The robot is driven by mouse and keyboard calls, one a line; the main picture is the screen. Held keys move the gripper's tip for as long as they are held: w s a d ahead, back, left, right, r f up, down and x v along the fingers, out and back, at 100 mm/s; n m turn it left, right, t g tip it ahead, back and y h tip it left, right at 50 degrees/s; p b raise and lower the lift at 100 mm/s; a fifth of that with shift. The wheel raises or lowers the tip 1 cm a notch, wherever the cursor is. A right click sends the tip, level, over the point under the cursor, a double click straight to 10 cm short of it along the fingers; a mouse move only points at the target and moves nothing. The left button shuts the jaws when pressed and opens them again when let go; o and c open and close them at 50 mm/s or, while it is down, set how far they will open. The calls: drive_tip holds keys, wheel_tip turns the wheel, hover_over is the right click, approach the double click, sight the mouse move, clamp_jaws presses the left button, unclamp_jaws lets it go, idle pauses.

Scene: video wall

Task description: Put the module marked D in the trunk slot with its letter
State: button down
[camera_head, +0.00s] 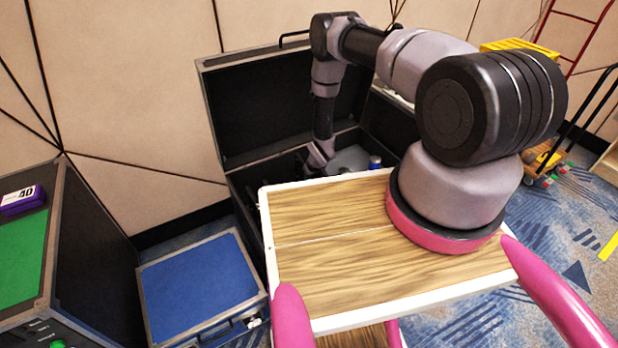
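The open black trunk (255,110) stands behind my body, with its lid raised against the wall. My arm reaches over into it, and my gripper (317,163) points down inside the trunk, small and dark there. I cannot tell whether its fingers are open or shut, or whether they hold anything. A grey rounded shape (350,158) and a small blue-topped item (375,162) show beside the gripper in the trunk. No letter can be read, so I cannot pick out the module marked D. The trunk's slots are mostly hidden by shadow and by my wooden top.
A blue-topped case (198,285) lies on the floor left of the trunk. A dark case with a green panel (22,260) stands at far left, with a purple box (22,200) on it. A yellow cart (545,155) stands at right. Patterned blue carpet is free at lower right.

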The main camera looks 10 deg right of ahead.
wheel_tip(320, 180, down, 8)
drive_tip(key=shift+r, duration=0.25)
idle(1.0)
drive_tip(key=shift+f, duration=0.5)
idle(1.0)
drive_tip(key=shift+c, duration=1.2)
unclamp_jaws()
wheel_tip(320, 180, up, 8)
idle(0.5)
